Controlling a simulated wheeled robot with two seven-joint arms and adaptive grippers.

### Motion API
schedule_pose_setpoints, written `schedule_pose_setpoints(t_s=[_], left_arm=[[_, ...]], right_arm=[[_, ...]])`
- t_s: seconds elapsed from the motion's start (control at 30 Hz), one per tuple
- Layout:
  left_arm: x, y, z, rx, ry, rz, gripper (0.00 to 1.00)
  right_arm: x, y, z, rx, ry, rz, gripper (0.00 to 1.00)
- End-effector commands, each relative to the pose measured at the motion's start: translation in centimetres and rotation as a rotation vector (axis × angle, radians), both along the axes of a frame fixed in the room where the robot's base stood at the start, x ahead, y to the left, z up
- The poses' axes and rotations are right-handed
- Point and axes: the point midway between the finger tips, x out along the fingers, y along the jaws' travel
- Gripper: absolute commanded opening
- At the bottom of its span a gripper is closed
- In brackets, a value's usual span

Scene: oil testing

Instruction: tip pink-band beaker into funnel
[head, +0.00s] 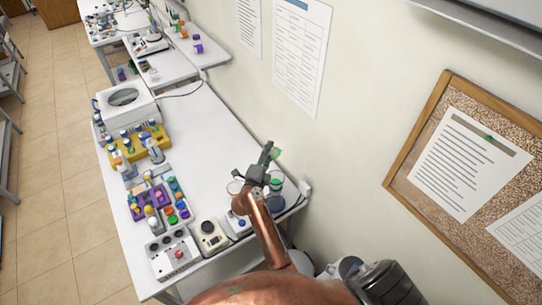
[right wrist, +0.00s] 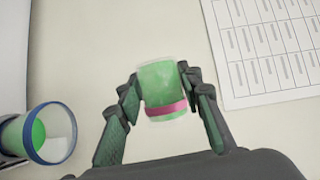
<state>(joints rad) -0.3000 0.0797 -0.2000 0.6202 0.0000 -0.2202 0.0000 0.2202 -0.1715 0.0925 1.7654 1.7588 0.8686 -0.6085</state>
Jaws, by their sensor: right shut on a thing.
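The pink-band beaker (right wrist: 162,88) holds green contents and sits between the fingers of my right gripper (right wrist: 165,95). The pink band is near its lower end in the right wrist view. In the head view my right gripper (head: 264,160) is raised above the back edge of the table by the wall, and a green bit of the beaker (head: 277,154) shows past its fingers. I cannot make out the funnel with certainty. My left gripper is not in view.
A blue-rimmed vessel with green contents (right wrist: 50,135) stands at the left of the right wrist view. In the head view the white table (head: 205,130) is clear in its middle. A yellow rack (head: 140,145), purple rack (head: 150,200) and white devices line the left side.

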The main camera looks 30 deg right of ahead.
Motion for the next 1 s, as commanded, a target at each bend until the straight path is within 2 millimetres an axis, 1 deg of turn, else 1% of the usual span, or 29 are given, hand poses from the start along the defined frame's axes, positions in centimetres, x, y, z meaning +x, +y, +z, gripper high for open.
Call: schedule_pose_setpoints(t_s=[0.03,0.17,0.33,0.7,0.93,1.0], left_arm=[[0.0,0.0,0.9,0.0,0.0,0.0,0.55],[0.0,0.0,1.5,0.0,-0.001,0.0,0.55],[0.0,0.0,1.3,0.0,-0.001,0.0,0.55],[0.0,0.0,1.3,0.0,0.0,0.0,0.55],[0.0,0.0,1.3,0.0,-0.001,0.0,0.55],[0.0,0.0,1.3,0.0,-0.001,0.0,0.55]], right_arm=[[-0.3,0.7,-0.4,0.008,0.024,0.005,0.08],[-0.4,0.7,-0.6,0.002,0.044,0.004,0.08],[-0.3,0.7,-0.8,-0.013,0.093,0.004,0.08],[-0.1,0.5,0.1,-0.128,0.425,0.0,0.08],[-0.1,0.4,0.2,-0.162,0.525,-0.001,0.08],[0.0,0.5,0.3,-0.182,0.581,-0.001,0.08]])
